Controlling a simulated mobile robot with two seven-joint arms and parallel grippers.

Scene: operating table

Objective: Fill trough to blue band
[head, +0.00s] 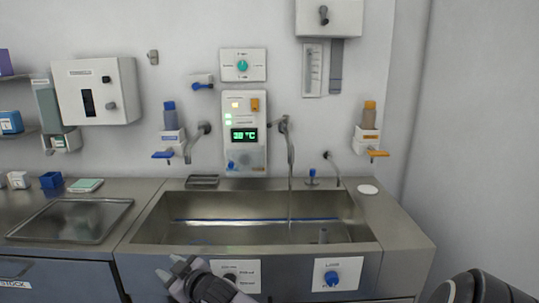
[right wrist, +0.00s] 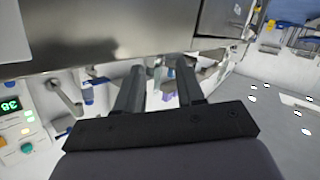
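The steel trough (head: 150,232) is set into the counter, with a thin blue band (head: 255,219) along its inner back wall. A tap (head: 284,125) hangs over it, and a thin stream runs down from its spout into the trough. I cannot tell exactly where the water surface lies against the band. A control panel (head: 244,150) on the wall reads 38 °C. A blue knob (head: 331,278) sits on a white plate on the trough's front. My right gripper (head: 172,267) is open and empty before the trough's front left; its parted fingers show in the right wrist view (right wrist: 160,88). My left gripper is out of view.
Two dispensers, blue-capped (head: 170,115) and orange-capped (head: 369,114), hang on the wall. A steel tray (head: 75,220) lies on the left counter. A white disc (head: 368,189) lies right of the trough.

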